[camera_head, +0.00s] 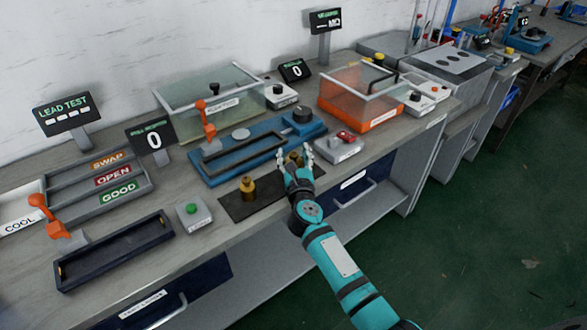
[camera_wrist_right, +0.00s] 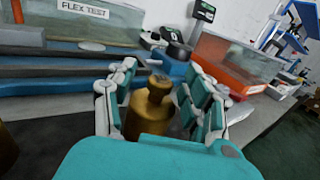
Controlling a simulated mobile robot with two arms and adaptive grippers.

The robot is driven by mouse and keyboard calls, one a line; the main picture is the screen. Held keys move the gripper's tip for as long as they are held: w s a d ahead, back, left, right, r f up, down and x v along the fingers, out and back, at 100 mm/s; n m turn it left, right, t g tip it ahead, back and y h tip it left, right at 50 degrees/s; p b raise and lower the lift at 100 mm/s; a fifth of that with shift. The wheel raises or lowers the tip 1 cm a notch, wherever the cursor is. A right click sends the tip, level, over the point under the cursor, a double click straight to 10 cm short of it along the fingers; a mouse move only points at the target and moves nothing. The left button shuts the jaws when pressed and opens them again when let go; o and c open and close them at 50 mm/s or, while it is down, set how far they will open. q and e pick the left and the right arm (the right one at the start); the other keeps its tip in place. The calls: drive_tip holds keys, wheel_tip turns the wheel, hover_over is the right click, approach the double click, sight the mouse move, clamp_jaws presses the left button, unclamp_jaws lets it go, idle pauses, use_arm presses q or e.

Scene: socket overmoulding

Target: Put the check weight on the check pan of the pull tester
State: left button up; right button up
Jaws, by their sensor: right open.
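A brass weight (camera_wrist_right: 150,108) with a narrow neck and knob stands upright between the fingers of my right gripper (camera_wrist_right: 160,100), which is open around it. In the head view my right gripper (camera_head: 297,160) reaches in at the right end of the dark mat (camera_head: 236,208) and partly hides this weight. A second brass weight (camera_head: 248,187) stands on the mat to the left; its edge shows in the wrist view (camera_wrist_right: 6,150). Behind the mat is the blue pull tester (camera_head: 205,167) with an orange lever. A pale round disc (camera_head: 240,133) on it may be the check pan. My left gripper is out of view.
A red-switch box (camera_head: 339,149) stands just right of my right gripper. A green-button box (camera_head: 194,215) and an open dark tray (camera_head: 118,252) lie to the left. A clear flex test tank (camera_head: 180,96) and an orange tank (camera_head: 345,107) stand behind.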

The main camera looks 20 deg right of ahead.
drive_tip(key=shift+c, duration=0.7)
clamp_jaws()
drive_tip(key=shift+f, duration=0.15)
